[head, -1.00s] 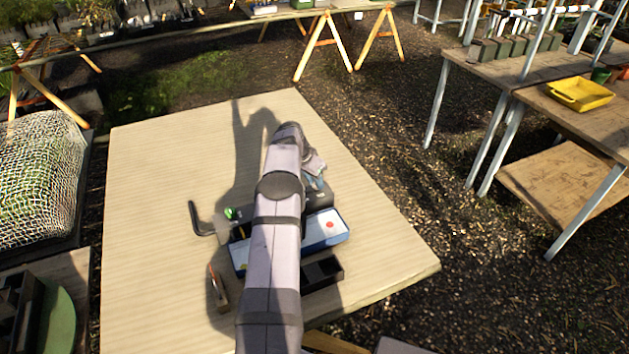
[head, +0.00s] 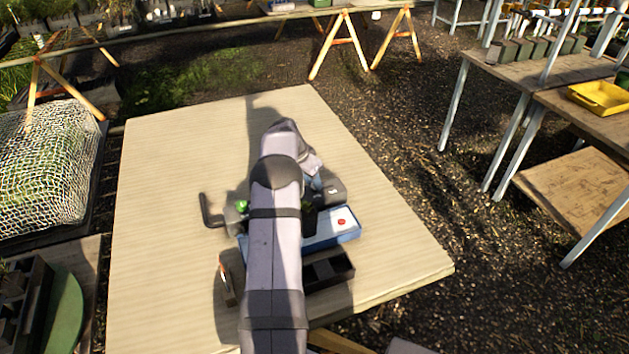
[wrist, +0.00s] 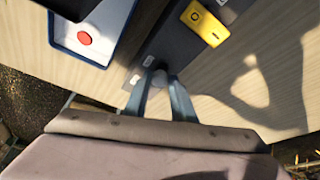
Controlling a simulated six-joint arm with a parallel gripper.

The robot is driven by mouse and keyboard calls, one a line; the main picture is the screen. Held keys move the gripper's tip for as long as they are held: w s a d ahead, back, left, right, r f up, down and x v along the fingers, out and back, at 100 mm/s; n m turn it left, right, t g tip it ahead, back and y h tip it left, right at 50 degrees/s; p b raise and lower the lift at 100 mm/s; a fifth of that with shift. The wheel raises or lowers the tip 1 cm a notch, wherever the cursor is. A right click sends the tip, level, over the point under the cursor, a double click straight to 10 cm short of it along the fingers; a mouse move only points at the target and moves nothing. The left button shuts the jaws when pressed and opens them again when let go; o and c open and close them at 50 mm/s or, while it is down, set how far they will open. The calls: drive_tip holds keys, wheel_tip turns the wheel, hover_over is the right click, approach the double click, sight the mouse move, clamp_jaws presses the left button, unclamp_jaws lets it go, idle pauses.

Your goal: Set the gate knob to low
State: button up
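The gate knob (wrist: 162,78) is a small grey rounded piece on a dark panel (wrist: 172,48) with small white labels in the wrist view. My gripper (wrist: 162,74) has its two blue-grey fingers on either side of the knob, with a gap between them. I cannot tell whether the fingers press on it, and the labels are too small to read. In the head view my arm hides most of the panel; a dark end of it (head: 334,190) shows beside my gripper (head: 316,184).
A yellow piece with a ring mark (wrist: 205,20) sits on the panel. A blue-rimmed white tray with a red disc (head: 341,222) is close by. A black tray (head: 335,270), a black angled bar (head: 209,214) and a small green object (head: 241,206) surround my arm. The table's far left is clear.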

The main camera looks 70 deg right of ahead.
drive_tip(key=o, duration=0.3)
drive_tip(key=shift+w+a, duration=0.15)
drive_tip(key=shift+w, duration=0.05)
drive_tip(key=shift+r, duration=0.1)
drive_tip(key=b+v, duration=0.2)
drive_tip(key=v, duration=0.5)
